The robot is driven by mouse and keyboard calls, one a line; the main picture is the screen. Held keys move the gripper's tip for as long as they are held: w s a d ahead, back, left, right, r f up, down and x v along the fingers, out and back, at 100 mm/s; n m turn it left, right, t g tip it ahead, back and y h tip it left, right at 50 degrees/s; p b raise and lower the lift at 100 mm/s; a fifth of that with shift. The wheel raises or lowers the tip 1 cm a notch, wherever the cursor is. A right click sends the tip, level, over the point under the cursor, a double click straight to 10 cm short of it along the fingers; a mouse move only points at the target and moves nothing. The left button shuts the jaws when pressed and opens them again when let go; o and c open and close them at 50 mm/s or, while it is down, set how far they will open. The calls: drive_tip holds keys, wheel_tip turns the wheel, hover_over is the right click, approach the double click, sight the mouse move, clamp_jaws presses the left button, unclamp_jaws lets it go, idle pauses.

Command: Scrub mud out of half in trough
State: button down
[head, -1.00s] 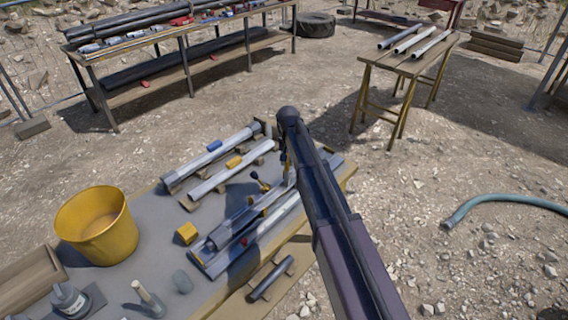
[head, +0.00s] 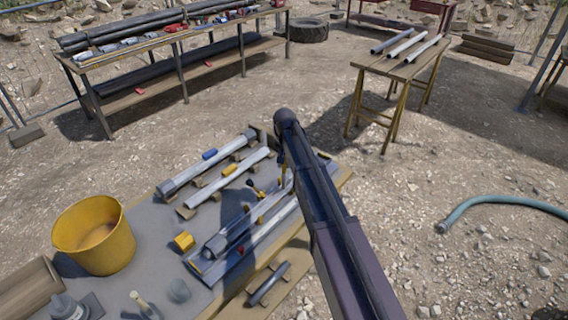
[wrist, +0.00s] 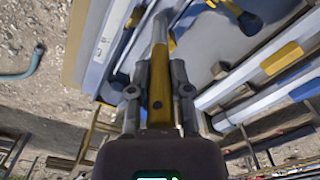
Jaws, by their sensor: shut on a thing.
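A long grey trough (head: 212,272) lies along the right side of the near bench. A grey half tube (head: 222,241) appears to lie in it, and mud on it is too small to tell. My gripper (wrist: 158,85) is shut on a yellow-handled tool (wrist: 160,100) with a pale shaft pointing up in the wrist view. The tool's far end is unclear. In the head view my arm hides most of the gripper, which is above the trough's far part. The trough also shows left of the fingers in the wrist view (wrist: 97,62).
A yellow bucket (head: 93,240) and a small yellow block (head: 184,241) stand on the bench. Two pale tubes lie on blocks left of the trough, one with a blue piece (head: 209,154). A short dark bar (head: 268,284) lies on a right-hand ledge. Gravel at right is open, with a hose (head: 500,199).

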drive_tip(key=shift+r+p, duration=1.75)
drive_tip(key=shift+r, duration=0.3)
